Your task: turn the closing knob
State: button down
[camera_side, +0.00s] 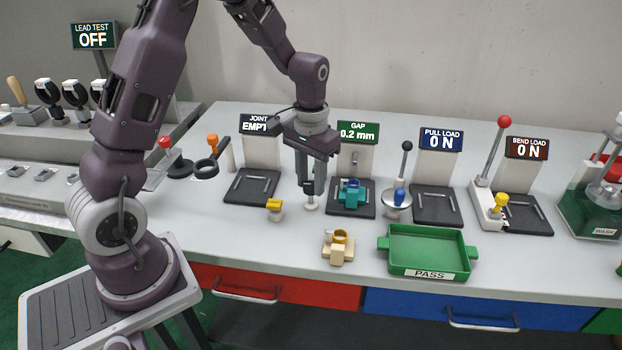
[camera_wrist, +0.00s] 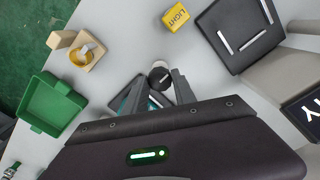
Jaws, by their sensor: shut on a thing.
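The closing knob (camera_side: 309,188) appears to be the small black knob on a white post, left of the gap station's dark plate (camera_side: 336,209). In the wrist view its dark round top (camera_wrist: 160,77) carries a white line and lies between my finger ends. My gripper (camera_side: 308,177) points straight down over it and is shut on it; the fingers also show in the wrist view (camera_wrist: 157,88). A teal part (camera_side: 351,193) sits on the gap plate, beside the knob; my fingers mostly hide it in the wrist view. The gap sign (camera_side: 358,132) reads 0.2 mm.
A yellow-topped LIGHT knob (camera_side: 274,208) stands left of my gripper. A beige fixture with a yellow ring (camera_side: 340,250) and a green PASS tray (camera_side: 466,262) lie in front. Levers (camera_side: 403,170) and the empty joint plate (camera_side: 245,197) flank the gap station.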

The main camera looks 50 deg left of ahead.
aim_at(311, 184)
jog(key=shift+w+m, duration=0.1)
jog(key=shift+m, duration=0.3)
jog(key=c, duration=1)
grip_release()
notch_tip(311, 184, up, 7)
jog(key=shift+r, duration=0.1)
jog(key=s+d+r+m+t, duration=0.1)
jog(key=s+d+r+t, duration=0.15)
jog(key=s+r, duration=0.3)
jog(key=s+d+r+t, duration=0.1)
jog(key=s+d+r, duration=0.3)
jog(key=s+r, duration=0.15)
jog(key=s+d, duration=0.1)
jog(key=s, duration=0.2)
jog(key=s+d+t, duration=0.1)
jog(key=s, duration=0.3)
jog(key=s+m+t, duration=0.1)
jog(key=s, duration=0.3)
jog(key=shift+s+d+f, duration=0.15)
jog(key=shift+d+f, duration=0.05)
jog(key=shift+d, duration=0.2)
